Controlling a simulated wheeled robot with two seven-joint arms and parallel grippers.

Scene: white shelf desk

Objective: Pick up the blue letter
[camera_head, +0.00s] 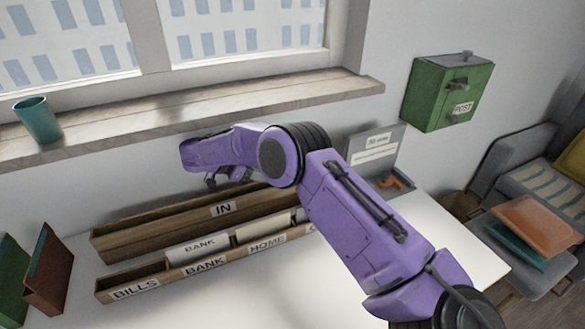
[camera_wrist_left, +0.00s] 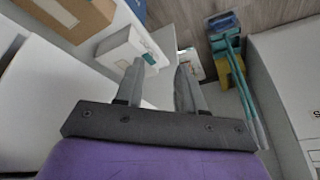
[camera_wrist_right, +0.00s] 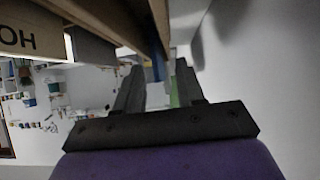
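I cannot make out a blue letter in the head view. My right arm crosses the desk, and its right gripper (camera_head: 226,179) is over the wooden IN tray (camera_head: 130,239), hiding part of it. In the right wrist view, the right gripper (camera_wrist_right: 158,82) has its fingers apart beside the wooden tray edge. A narrow blue strip (camera_wrist_right: 158,69) shows between or just beyond the fingertips; it may be the blue letter, but I cannot tell whether it touches them. My left gripper (camera_wrist_left: 158,80) is open and empty, seen only in the left wrist view.
A front wooden rack (camera_head: 108,290) labelled BILLS, BANK and HOME holds pale letters (camera_head: 190,248). A green post box (camera_head: 440,95) hangs on the wall. A teal cup (camera_head: 38,122) stands on the sill. The desk front is clear.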

